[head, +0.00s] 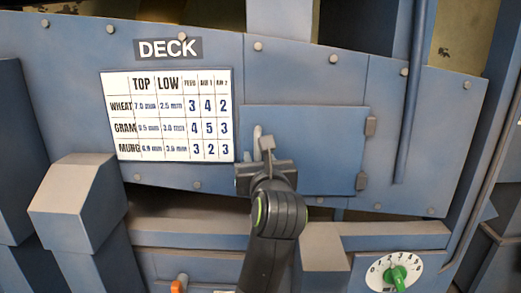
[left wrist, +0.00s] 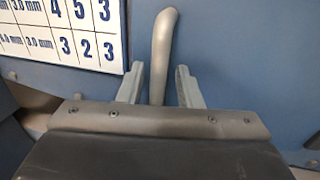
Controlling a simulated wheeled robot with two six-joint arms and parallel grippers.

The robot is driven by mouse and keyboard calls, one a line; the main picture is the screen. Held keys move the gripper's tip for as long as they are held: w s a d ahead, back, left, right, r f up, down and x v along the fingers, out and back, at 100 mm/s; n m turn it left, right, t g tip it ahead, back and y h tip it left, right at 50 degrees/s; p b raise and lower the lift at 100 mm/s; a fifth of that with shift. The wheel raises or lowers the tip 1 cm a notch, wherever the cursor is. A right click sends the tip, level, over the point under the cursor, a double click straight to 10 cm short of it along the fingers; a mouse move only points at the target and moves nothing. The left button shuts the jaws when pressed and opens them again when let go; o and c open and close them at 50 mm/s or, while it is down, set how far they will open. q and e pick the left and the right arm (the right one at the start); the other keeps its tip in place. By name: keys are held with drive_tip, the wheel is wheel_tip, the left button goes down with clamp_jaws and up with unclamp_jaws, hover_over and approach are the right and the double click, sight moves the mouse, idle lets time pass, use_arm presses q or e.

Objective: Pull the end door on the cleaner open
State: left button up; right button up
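The end door (head: 325,150) is a blue rectangular panel right of the settings chart. It looks shut, lying flat against the blue casing, with hinges on its right edge. Its grey handle (head: 257,134) stands at the door's left edge and is partly hidden behind my gripper. My left gripper (head: 264,152) is at the handle. In the left wrist view the curved handle (left wrist: 162,45) rises between the two fingers of the left gripper (left wrist: 158,82). The fingers are apart, with a gap visible on each side of the handle. My right gripper is not in view.
The DECK label (head: 168,48) and white settings chart (head: 167,115) are on the casing left of the door. Below right is a dial with a green knob (head: 398,277). An orange knob (head: 180,284) shows at the bottom. A blue box-like part (head: 78,200) juts out at lower left.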

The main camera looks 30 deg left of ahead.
use_arm(q)
drive_tip(key=shift+w+a, duration=0.25)
drive_tip(key=shift+w, duration=0.05)
drive_tip(key=shift+s+d+r, duration=0.1)
drive_tip(key=shift+s, duration=0.25)
drive_tip(key=shift+c, duration=0.2)
drive_tip(key=shift+w, duration=0.1)
clamp_jaws()
